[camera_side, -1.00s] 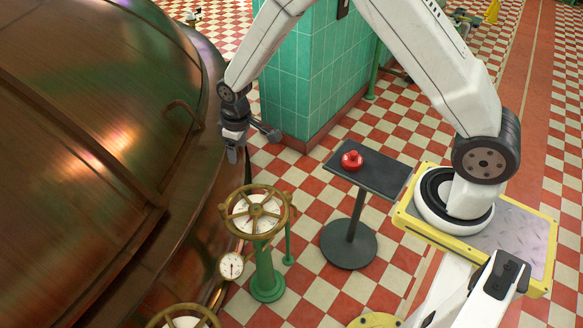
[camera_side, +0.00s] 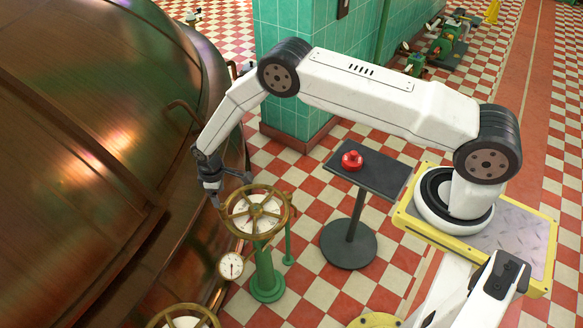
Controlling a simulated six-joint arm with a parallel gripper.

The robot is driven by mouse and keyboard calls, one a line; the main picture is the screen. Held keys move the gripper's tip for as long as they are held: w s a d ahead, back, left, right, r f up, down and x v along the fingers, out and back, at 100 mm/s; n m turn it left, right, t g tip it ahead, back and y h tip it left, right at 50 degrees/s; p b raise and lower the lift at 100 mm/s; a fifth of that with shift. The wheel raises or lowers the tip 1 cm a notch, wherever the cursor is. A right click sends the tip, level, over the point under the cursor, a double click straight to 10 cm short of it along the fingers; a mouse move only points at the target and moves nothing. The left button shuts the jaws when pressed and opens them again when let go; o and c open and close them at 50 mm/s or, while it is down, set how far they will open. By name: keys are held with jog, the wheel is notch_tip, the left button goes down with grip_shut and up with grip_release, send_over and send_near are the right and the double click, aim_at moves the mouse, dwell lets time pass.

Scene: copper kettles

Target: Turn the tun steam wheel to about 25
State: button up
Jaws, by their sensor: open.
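A brass spoked handwheel (camera_side: 257,213) sits on a green pedestal (camera_side: 266,277), with a white dial face under its spokes. The dial's numbers are too small to read. My gripper (camera_side: 219,200) is at the upper left side of the wheel's rim, close to it. Its fingers are open, one pointing down and one towards the right. I cannot tell whether they touch the rim. A small round gauge (camera_side: 230,265) hangs on the left of the pedestal.
The large copper kettle (camera_side: 90,150) fills the left, close beside my gripper. A dark stand (camera_side: 375,174) with a red object (camera_side: 352,160) is right of the wheel. A green tiled pillar (camera_side: 292,75) stands behind. Another brass wheel (camera_side: 183,318) shows at the bottom edge.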

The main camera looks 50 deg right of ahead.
aim_at(222, 206)
jog(key=shift+f, duration=0.1)
jog(key=shift+f, duration=3.8)
grip_shut()
